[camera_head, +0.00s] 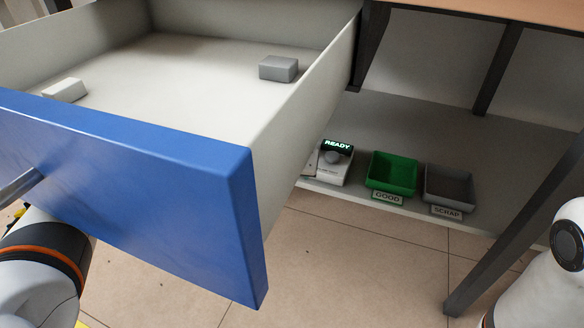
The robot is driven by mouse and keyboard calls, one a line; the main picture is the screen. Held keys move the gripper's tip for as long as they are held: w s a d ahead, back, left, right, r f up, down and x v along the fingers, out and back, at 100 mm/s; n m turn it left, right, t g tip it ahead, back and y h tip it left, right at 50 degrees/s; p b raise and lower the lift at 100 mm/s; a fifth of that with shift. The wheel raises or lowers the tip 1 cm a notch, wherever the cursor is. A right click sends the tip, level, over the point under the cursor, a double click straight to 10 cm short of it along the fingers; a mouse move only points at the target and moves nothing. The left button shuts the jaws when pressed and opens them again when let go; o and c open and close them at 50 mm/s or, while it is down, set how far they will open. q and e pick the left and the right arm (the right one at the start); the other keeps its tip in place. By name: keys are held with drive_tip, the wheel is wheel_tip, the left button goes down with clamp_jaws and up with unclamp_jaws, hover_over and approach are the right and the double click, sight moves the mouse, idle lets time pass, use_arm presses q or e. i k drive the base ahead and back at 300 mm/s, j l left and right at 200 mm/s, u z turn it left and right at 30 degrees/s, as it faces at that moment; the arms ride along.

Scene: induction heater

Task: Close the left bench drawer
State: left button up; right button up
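The bench drawer (150,185) is pulled far out on the left, with a blue front panel and pale inner walls. It holds a grey block (278,68) near its back right and a whitish block (65,90) near the front left. A metal handle (20,185) shows on the blue front at the left edge. My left arm is below the handle at the lower left, and its gripper fingers are not visible. My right arm shows at the lower right edge, and its gripper is outside the picture.
A lower shelf (290,180) under the bench carries a device reading READY (337,165), a green GOOD bin (392,172) and a grey SCRAP bin (449,188). A dark bench leg (515,235) stands at the right. Tiled floor (350,265) is clear in front.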

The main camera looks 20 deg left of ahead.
sight(176, 156)
drive_tip(key=k+l, duration=0.1)
drive_tip(key=k, duration=0.4)
drive_tip(key=k+l, duration=0.15)
drive_tip(key=k, duration=0.35)
